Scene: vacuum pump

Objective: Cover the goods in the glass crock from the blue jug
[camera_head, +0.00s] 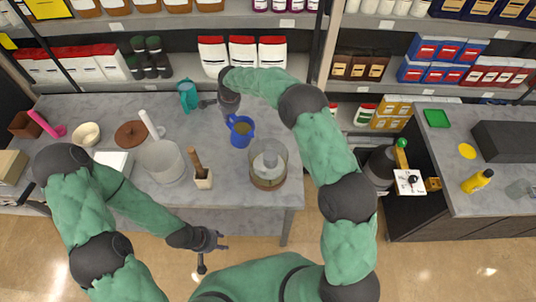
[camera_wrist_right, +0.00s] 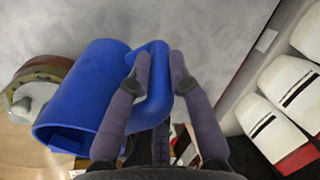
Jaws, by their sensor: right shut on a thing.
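The blue jug (camera_head: 240,139) stands about upright over the grey table, with a brownish content in its mouth; I cannot tell whether it touches the tabletop. My right gripper (camera_wrist_right: 160,64) is shut on the jug's handle, a finger on each side, and the jug's body (camera_wrist_right: 85,95) shows to its left. The glass crock (camera_head: 283,157) stands to the jug's lower right, apart from it, with a white piece and brownish goods inside. It shows partly at the left of the wrist view (camera_wrist_right: 22,98), behind the jug. My left gripper (camera_head: 213,255) is open and empty in front of the table.
Another clear container (camera_head: 163,163), a wooden-handled block (camera_head: 203,180), a brown lid (camera_head: 130,134) and a teal jug (camera_head: 187,94) stand on the table's left part. Shelves of goods line the back. The tabletop between the blue jug and crock is clear.

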